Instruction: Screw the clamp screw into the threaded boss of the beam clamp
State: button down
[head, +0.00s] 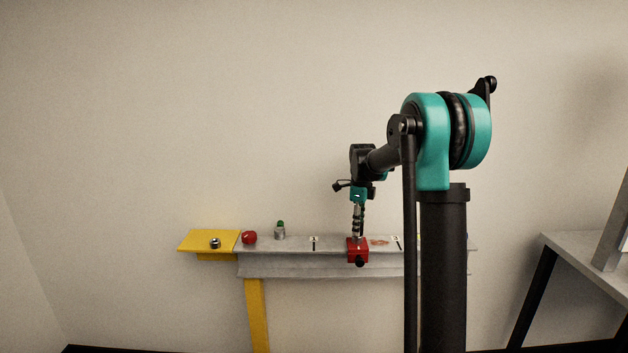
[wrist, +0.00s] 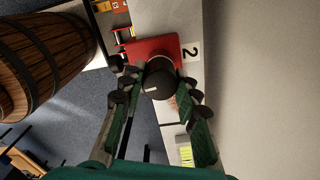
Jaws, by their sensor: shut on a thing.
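The red beam clamp (head: 357,252) sits on the grey beam (head: 300,262); it also shows in the wrist view (wrist: 150,47). My gripper (head: 357,228) points down just above the clamp. In the wrist view, my gripper (wrist: 156,80) is shut on the dark round head of the clamp screw (wrist: 159,82), with a finger on either side. The screw head lies over the clamp's red body in that view. The screw's shank and the boss's thread are hidden, so I cannot tell how far the screw sits in. A black knob (head: 360,262) shows on the clamp's front.
A yellow shelf (head: 190,242) with a small dark metal part (head: 215,243) is at the beam's left end. A red object (head: 249,237) and a green-topped silver cylinder (head: 280,232) stand nearby. A wooden barrel (wrist: 40,65) shows at left in the wrist view. A grey table (head: 590,255) stands right.

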jog(key=shift+m, duration=0.7)
jog(key=m, duration=0.6)
jog(key=c, duration=1)
grip_release()
jog(key=shift+c, duration=0.2)
